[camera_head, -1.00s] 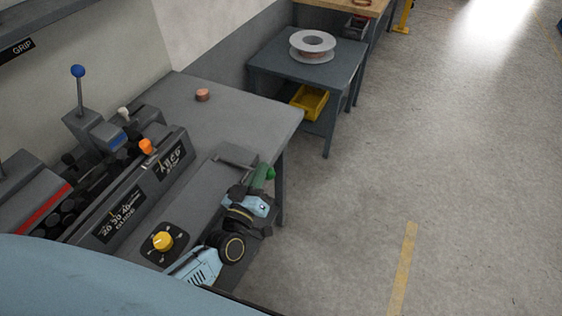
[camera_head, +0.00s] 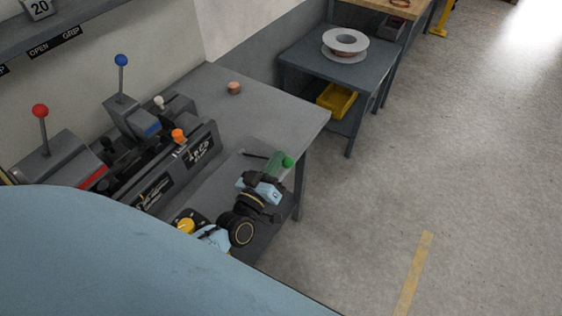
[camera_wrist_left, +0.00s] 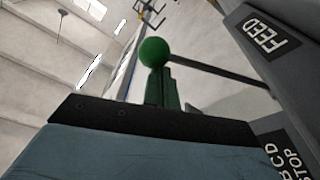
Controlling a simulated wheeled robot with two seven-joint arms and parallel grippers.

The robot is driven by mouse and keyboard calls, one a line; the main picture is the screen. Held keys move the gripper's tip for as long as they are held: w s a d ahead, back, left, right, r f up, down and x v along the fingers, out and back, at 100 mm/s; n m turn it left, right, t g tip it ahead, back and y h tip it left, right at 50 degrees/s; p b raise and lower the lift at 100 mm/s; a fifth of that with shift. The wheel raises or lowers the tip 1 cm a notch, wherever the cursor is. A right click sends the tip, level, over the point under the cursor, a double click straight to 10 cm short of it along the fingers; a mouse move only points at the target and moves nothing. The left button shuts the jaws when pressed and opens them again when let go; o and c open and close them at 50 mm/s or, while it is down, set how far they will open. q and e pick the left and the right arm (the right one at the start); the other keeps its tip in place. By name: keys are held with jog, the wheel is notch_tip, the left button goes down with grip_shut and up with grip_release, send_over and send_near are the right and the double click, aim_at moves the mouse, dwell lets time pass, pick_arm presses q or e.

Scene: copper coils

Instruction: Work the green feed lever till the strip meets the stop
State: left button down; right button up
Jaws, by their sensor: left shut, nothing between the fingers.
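The green feed lever's ball (camera_head: 288,160) stands at the right end of the bench, with its dark rod (camera_head: 255,155) to the left. My left gripper (camera_head: 280,166) is shut and empty, its green fingers pointing at the ball. In the left wrist view the ball (camera_wrist_left: 154,52) is just beyond the green fingertips (camera_wrist_left: 162,72); whether they touch I cannot tell. The rod (camera_wrist_left: 225,72) runs right toward the FEED label (camera_wrist_left: 268,36). An orange knob (camera_head: 178,135) sits by the ABCD STOP label (camera_head: 200,148). I cannot make out the strip. My right gripper is not in view.
Levers with a blue ball (camera_head: 121,60) and a red ball (camera_head: 40,111) rise on the left. A yellow dial (camera_head: 186,226) is partly behind my left arm. A copper piece (camera_head: 234,88) lies on the bench. A side table (camera_head: 300,60) holds a spool (camera_head: 345,43).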

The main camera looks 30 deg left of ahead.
pick_arm(q)
jog(key=s+f+b, duration=0.1)
jog(key=s+f, duration=0.1)
jog(key=s, duration=0.7)
jog(key=shift+s+d, duration=0.15)
jog(key=shift+s, duration=0.05)
dwell(0.5)
